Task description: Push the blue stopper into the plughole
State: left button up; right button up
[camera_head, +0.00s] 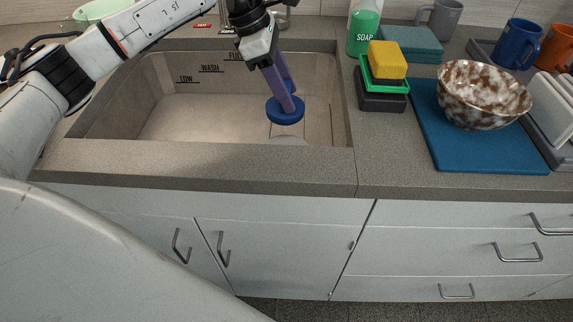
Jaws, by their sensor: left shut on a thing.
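The blue stopper (285,111) is a round, dark blue disc held up inside the sink (195,120), right of its middle. My left gripper (285,98) reaches down from the back of the sink with purple fingers, shut on the stopper from above. A pale round shape (289,140), likely the plughole, shows on the sink floor below the stopper. It is partly cut off by the sink's front rim. The stopper appears above and apart from it, though the exact gap is hard to judge. My right gripper is not in view.
A soap bottle (364,28), a yellow sponge (387,60) on stacked green and black trays, and a speckled bowl (484,95) on a blue mat (440,150) stand to the right. Mugs (517,43) are behind. The sink's left half is clear.

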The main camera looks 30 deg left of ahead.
pick_arm(q)
notch_tip(320, 180, down, 16)
jog(key=shift+r+b, duration=0.1)
jog(key=shift+b, duration=1)
jog(key=shift+f, duration=0.3)
jog(key=o, duration=1.1)
jog(key=shift+r, duration=0.1)
jog(key=shift+c, duration=0.2)
jog(key=shift+r, duration=0.1)
jog(key=v, duration=1.2)
jog(key=shift+r, duration=0.1)
